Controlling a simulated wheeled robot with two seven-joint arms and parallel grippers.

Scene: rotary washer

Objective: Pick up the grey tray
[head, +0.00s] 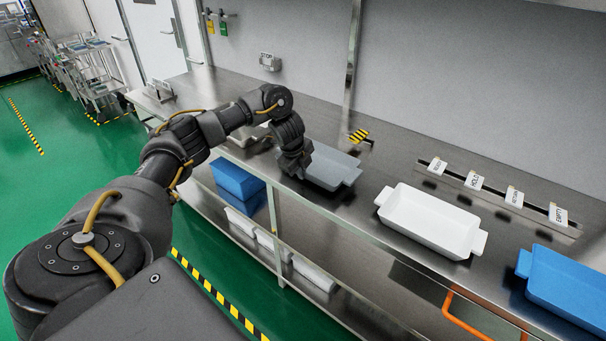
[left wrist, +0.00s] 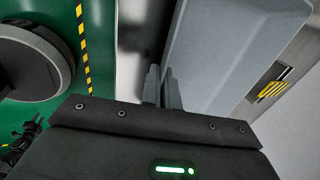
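The grey tray (head: 333,168) is on the steel counter, left of the white tray. Its right handle shows; its left end is partly hidden behind my left gripper (head: 294,172). In the left wrist view the grey tray (left wrist: 225,45) fills the upper middle and right. There my left gripper's fingers (left wrist: 162,88) stand close together at the tray's near edge, with the edge running down between them. They look shut on it, though the contact itself is partly hidden. I cannot tell whether the tray touches the counter. My right gripper is not in view.
A white tray (head: 430,222) and a blue tray (head: 565,287) stand further right on the counter. Labelled cards (head: 476,181) stand in a slot behind. A blue bin (head: 237,180) and white bins are on the shelf below. Another item lies partly hidden behind my left forearm.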

